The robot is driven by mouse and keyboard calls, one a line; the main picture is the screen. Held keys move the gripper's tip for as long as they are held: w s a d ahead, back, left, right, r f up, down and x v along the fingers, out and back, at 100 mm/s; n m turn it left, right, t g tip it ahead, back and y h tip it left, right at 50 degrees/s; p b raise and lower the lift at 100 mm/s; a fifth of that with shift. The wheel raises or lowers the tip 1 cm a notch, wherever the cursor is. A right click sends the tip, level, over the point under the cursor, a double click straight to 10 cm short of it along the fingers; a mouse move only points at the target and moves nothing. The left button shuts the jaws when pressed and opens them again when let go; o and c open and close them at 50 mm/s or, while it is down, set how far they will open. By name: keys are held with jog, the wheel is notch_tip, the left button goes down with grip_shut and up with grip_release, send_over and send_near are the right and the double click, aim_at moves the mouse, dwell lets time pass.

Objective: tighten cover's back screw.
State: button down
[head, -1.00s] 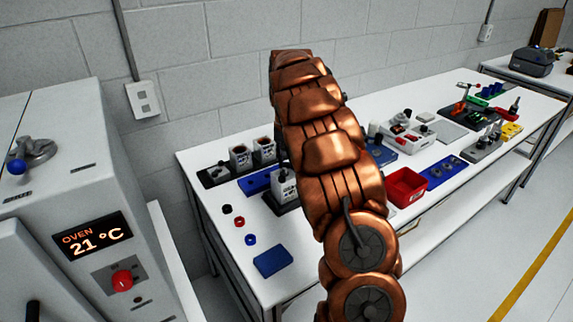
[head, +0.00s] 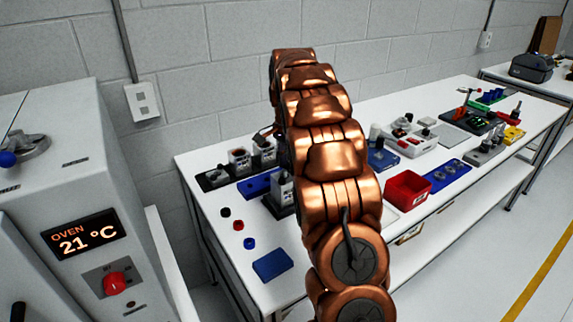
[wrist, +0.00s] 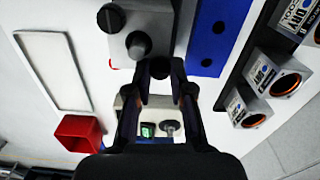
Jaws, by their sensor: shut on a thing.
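My gripper (wrist: 163,78) shows in the wrist view with both dark fingers close together. It is shut on a small dark thing (wrist: 160,68) between the fingertips, too dark to make out. A grey block with two dark round knobs (wrist: 138,44) lies just beyond the fingertips. I cannot tell whether the held thing touches it. I cannot make out the cover or its back screw.
White cube-like units (wrist: 278,80) stand to the right in the wrist view. A blue perforated strip (wrist: 213,35) lies beside them. A red bin (head: 407,188) stands on the white table (head: 335,262). The oven (head: 87,233) is at left.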

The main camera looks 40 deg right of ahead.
jog(key=shift+m, duration=0.6)
jog(key=shift+d+r, duration=0.1)
jog(key=c, duration=1)
grip_release()
jog(key=shift+r, duration=3.65)
